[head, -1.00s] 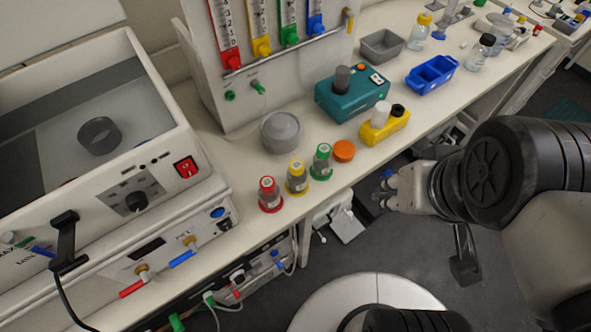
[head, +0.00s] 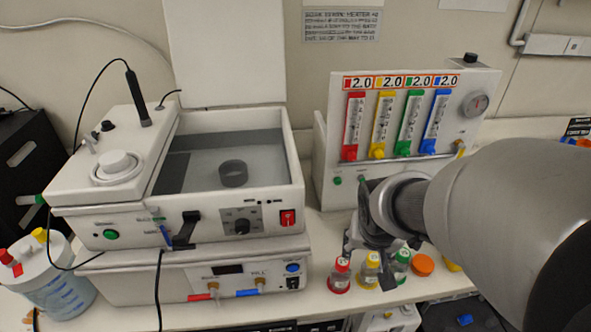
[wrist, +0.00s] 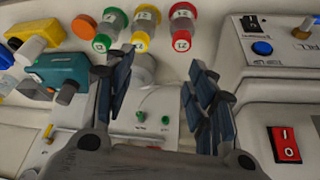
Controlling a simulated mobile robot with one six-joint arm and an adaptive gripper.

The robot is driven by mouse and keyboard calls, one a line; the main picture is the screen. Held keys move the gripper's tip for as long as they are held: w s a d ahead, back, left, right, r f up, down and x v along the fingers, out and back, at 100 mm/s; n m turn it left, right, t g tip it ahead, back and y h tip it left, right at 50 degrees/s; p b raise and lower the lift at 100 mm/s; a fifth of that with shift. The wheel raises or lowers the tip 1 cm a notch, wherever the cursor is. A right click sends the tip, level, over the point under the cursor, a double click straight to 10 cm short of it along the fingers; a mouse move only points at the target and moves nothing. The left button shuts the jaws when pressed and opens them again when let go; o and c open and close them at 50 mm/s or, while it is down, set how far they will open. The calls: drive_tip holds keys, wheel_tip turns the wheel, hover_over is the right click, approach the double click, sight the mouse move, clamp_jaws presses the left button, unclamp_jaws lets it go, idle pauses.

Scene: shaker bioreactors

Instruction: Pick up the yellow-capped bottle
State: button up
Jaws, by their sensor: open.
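The yellow-capped bottle (head: 370,270) stands on the bench between a red-capped bottle (head: 340,275) and a green-capped bottle (head: 400,266). In the wrist view the yellow-capped bottle (wrist: 146,22) is at the top edge, between the green-marked one (wrist: 109,28) and the red-marked one (wrist: 181,27). My gripper (head: 380,247) hangs just behind or above the bottles in the head view and partly hides them. In the wrist view my gripper (wrist: 158,85) is open, with its fingers spread and nothing between them. The yellow-capped bottle lies beyond the fingertips, apart from them.
An orange cap (head: 422,265) lies right of the bottles. A shaker bath (head: 230,225) stands left on a control unit (head: 180,280). The flowmeter panel (head: 335,140) rises behind the bottles. The wrist view also shows a teal device (wrist: 62,72) and a red switch (wrist: 285,145).

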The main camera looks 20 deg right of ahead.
drive_tip(key=m, duration=0.2)
approach(374, 262)
drive_tip(key=b+x, duration=0.5)
drive_tip(key=x, duration=0.5)
drive_tip(key=shift+f, duration=0.15)
drive_tip(key=b+x, duration=0.4)
drive_tip(key=x, duration=0.2)
drive_tip(key=shift+w+d+f, duration=0.1)
drive_tip(key=shift+w+d, duration=0.15)
drive_tip(key=shift+c, duration=0.3)
drive_tip(key=c, duration=0.8)
drive_tip(key=shift+r, duration=0.2)
